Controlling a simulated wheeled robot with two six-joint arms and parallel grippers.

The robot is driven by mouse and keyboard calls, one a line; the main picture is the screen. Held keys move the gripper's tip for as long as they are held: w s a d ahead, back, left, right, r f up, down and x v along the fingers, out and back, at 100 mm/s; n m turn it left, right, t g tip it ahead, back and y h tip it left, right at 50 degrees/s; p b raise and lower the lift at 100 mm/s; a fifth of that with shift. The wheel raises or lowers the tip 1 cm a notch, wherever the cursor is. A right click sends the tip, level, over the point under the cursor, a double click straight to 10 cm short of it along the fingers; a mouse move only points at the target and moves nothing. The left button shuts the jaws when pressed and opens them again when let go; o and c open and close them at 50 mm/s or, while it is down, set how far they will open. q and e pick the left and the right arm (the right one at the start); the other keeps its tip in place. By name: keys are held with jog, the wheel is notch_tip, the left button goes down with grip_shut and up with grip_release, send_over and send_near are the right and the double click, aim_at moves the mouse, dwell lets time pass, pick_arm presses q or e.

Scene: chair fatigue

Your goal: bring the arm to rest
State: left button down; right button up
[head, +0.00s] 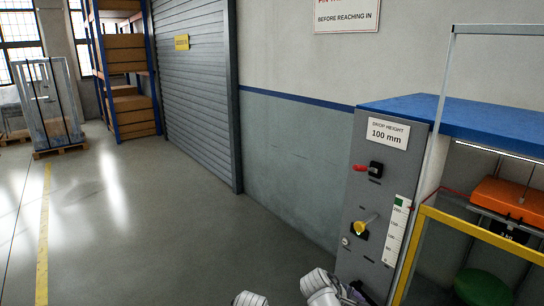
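White and grey parts of my own arm or arms show at the bottom edge of the head view, right of the middle. They are cut off by the frame, and I cannot make out any gripper fingers on them. They are in front of and below the grey control panel (370,200) of the test machine. No held object shows.
The machine has a blue top (470,118), a yellow frame rail (480,232), an orange weight (508,199) and a green round seat (482,288). A roller shutter (197,80), shelving (128,75) and a loaded pallet (60,150) stand behind. The floor at left is clear.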

jog(key=s+a+f+m+g+y, duration=0.1)
jog(key=s+a+f+m+y, duration=0.1)
jog(key=s+a, duration=0.4)
jog(key=s+a+f+m+g+y, duration=0.2)
jog(key=s+a+y, duration=0.2)
jog(key=a, duration=0.8)
jog(key=shift+s+f+m+g+p, duration=0.15)
jog(key=shift+s+m+g+p, duration=0.2)
jog(key=shift+s, duration=0.85)
dwell(0.7)
